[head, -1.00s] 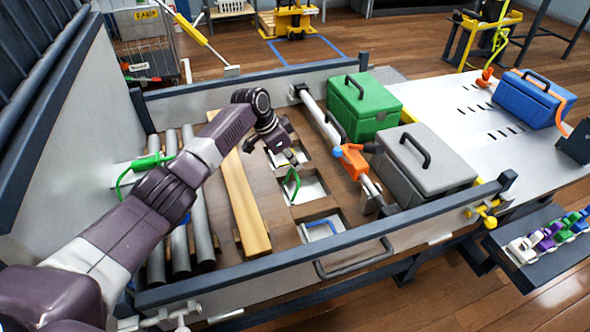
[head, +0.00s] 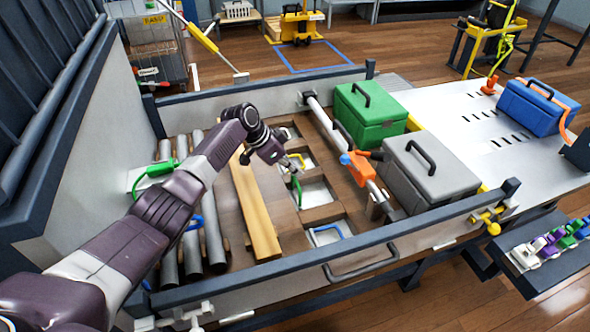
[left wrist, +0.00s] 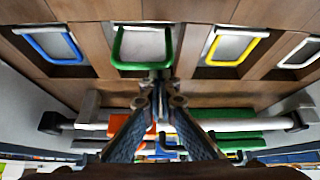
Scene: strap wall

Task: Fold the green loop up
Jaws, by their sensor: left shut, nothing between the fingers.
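The green loop (head: 297,190) stands up from the middle recess in the wooden board in the head view. In the left wrist view the green loop (left wrist: 142,66) is a U-shaped bar framing a pale recess. My left gripper (head: 287,161) is shut and empty, just above and behind the loop. In the left wrist view its fingertips (left wrist: 155,78) are close to the loop's cross bar; I cannot tell whether they touch. My right gripper is not in view.
A blue loop (head: 327,236) and a yellow loop (left wrist: 232,47) sit at neighbouring recesses. A grey bar with an orange clamp (head: 358,164) runs beside them. A green box (head: 370,113) and a grey box (head: 428,178) stand to the right. A wooden plank (head: 254,213) lies left.

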